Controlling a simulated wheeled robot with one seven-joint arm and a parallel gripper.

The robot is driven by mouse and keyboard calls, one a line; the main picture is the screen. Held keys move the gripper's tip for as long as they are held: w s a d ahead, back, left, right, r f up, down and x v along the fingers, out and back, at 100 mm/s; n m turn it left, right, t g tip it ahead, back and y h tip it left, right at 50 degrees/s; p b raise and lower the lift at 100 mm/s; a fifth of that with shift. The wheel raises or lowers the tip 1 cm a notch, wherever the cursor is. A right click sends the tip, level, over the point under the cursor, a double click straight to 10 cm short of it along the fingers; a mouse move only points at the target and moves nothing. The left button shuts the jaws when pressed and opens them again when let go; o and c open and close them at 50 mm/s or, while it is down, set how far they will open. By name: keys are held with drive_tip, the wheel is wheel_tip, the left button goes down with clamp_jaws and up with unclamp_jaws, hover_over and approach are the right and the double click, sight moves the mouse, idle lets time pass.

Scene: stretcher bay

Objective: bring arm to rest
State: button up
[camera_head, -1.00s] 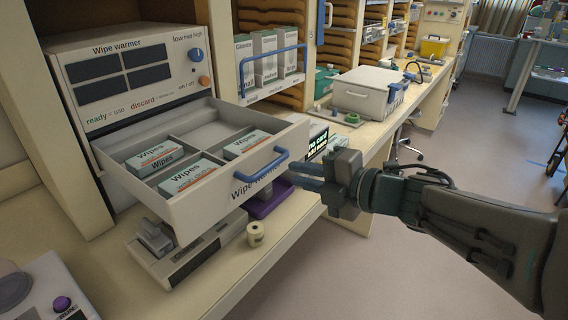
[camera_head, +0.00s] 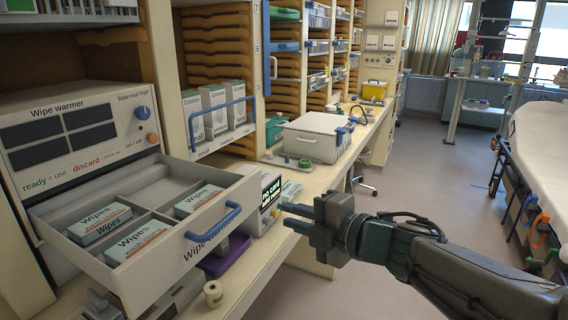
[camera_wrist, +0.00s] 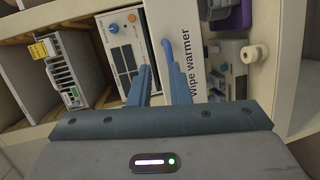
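My gripper (camera_head: 290,217) is open and empty, its two blue fingers apart. It hangs in the air to the right of the blue handle (camera_head: 213,221) of the pulled-out wipe warmer drawer (camera_head: 178,258), clear of it. In the wrist view my gripper (camera_wrist: 163,85) points toward the drawer front (camera_wrist: 190,60), and the blue handle (camera_wrist: 168,58) shows beyond the gap between the fingers. My arm reaches in from the lower right. The drawer holds several packs of wipes (camera_head: 100,222) in its compartments.
The warmer (camera_head: 75,125) stands on a long counter (camera_head: 262,262). A small display device (camera_head: 270,195), a tape roll (camera_head: 213,293) and a white case (camera_head: 318,137) are near the arm. A stretcher (camera_head: 545,150) stands at the right. The floor (camera_head: 430,190) between is clear.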

drive_tip(key=w+d+f+m+t+h, duration=0.1)
drive_tip(key=d+f+m+h, duration=0.2)
drive_tip(key=d+m+h, duration=0.5)
drive_tip(key=w+d+f+m+t+h, duration=0.1)
drive_tip(key=d+f+m+h, duration=0.2)
drive_tip(key=d+m+h, duration=0.5)
drive_tip(key=s+a+f+m+g+y, duration=0.1)
drive_tip(key=s+f+m+g+y, duration=0.1)
drive_tip(key=s+f+m+g, duration=0.2)
drive_tip(key=s+a+f+m+g+y, duration=0.2)
drive_tip(key=s+f+m+g, duration=0.3)
drive_tip(key=s, duration=0.6)
drive_tip(key=shift+a+f+m+g+p, duration=0.15)
drive_tip(key=shift+f+m+g+p, duration=0.25)
drive_tip(key=shift+m, duration=0.6)
